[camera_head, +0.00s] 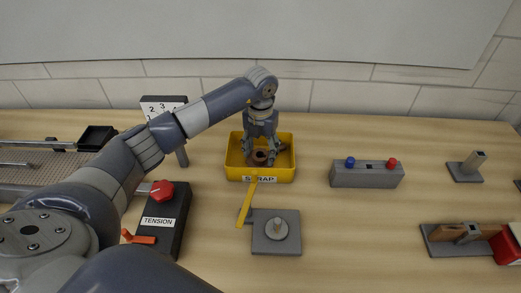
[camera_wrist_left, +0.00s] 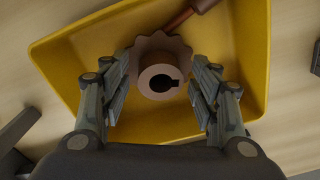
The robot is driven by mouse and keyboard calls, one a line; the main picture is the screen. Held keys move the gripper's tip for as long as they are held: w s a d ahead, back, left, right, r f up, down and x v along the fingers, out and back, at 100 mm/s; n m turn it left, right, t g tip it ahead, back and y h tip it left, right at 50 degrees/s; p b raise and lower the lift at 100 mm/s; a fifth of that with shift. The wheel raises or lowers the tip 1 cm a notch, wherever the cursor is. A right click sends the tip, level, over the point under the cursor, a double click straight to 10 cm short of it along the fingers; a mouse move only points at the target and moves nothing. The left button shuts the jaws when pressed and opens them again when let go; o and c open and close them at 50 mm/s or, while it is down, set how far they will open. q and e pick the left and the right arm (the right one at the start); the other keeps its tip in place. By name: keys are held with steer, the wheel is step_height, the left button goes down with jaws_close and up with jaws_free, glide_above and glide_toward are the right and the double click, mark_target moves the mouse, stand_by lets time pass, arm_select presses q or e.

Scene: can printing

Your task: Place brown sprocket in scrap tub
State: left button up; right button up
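The brown sprocket (camera_wrist_left: 158,79) has a toothed rim and a hub with a keyed hole. It is inside the yellow scrap tub (camera_wrist_left: 73,72), between my left gripper's fingers. In the head view, the sprocket (camera_head: 259,156) shows low in the tub (camera_head: 279,174), partly hidden by the gripper. My left gripper (camera_head: 262,148) points down into the tub. In the left wrist view, its fingers (camera_wrist_left: 161,85) stand apart on both sides of the sprocket, with a gap beside the hub. Whether the sprocket rests on the tub floor is hard to tell. My right gripper is not in view.
A brown rod-like piece (camera_wrist_left: 190,15) also lies in the tub. In front stands a grey fixture (camera_head: 276,230) with a yellow lever (camera_head: 246,203). A TENSION box (camera_head: 163,213) is at left, a grey block with blue and red knobs (camera_head: 366,174) at right.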

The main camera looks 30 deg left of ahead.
arm_select(q)
steer(key=shift+r, duration=0.1)
steer(key=shift+r, duration=0.25)
step_height(320, 180, up, 13)
steer(key=b, duration=0.2)
steer(key=shift+f+b, duration=0.2)
steer(key=shift+b, duration=0.15)
